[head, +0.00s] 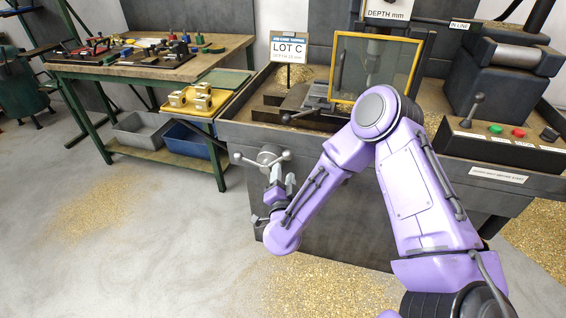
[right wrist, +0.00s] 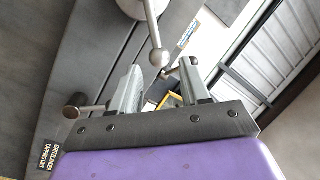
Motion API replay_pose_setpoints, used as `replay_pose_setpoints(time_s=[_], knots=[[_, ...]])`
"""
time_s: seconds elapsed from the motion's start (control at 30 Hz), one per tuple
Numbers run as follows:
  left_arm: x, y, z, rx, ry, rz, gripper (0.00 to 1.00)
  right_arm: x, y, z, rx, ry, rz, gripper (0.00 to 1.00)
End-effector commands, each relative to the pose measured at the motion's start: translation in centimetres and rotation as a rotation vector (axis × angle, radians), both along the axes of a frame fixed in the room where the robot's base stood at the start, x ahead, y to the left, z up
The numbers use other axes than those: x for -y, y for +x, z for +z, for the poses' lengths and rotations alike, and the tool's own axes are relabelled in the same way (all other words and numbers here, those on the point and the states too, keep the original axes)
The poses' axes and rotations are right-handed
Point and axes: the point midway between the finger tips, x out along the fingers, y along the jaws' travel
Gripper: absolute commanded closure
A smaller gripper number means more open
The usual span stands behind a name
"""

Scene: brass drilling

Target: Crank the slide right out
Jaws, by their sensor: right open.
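The crank (head: 265,158) is a grey hub with several ball-ended spokes on the front left of the machine bench. My right gripper (head: 282,181) is just below and in front of it, open, with its fingers pointing up. In the right wrist view, one ball-ended spoke (right wrist: 155,35) comes down from the hub toward the gap between the two fingers (right wrist: 160,78). I cannot tell whether they touch. The dark slide (head: 296,103) lies on the bench top behind the crank, partly out of clear view. My left gripper is not in view.
A yellow-framed guard (head: 372,68) stands behind my right arm. A control box (head: 500,135) with green and red buttons is at the right. A yellow tray (head: 203,112) with brass parts and a wooden workbench (head: 150,72) are at the left. Brass chips lie on the floor.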

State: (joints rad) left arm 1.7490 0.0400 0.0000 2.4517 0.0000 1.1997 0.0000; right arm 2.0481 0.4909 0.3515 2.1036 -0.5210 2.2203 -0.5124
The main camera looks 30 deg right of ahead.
Motion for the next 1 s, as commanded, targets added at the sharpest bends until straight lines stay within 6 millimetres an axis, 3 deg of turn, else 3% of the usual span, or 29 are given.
replay_pose_setpoints(time_s=[0.4,0.57,0.8,0.83,0.93,0.97,1.0], knots=[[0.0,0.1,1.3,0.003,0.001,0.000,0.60,4.9,7.2,-0.1,-0.007,0.000,-0.006,0.54],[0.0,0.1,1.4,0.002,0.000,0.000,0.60,5.5,8.4,-0.1,-0.009,0.000,-0.002,0.54],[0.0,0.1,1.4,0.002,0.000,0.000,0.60,5.6,8.5,-0.2,-0.009,-0.001,0.000,0.54],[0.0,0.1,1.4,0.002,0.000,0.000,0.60,5.6,8.5,-0.2,-0.009,-0.001,0.000,0.60],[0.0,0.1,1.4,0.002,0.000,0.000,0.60,5.6,8.5,-0.2,-0.009,-0.001,0.000,0.93],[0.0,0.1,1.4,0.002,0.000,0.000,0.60,5.6,8.5,-0.2,-0.010,-0.001,-0.001,1.00],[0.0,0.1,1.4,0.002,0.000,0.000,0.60,5.6,8.5,-0.2,-0.010,-0.001,-0.001,1.00]])
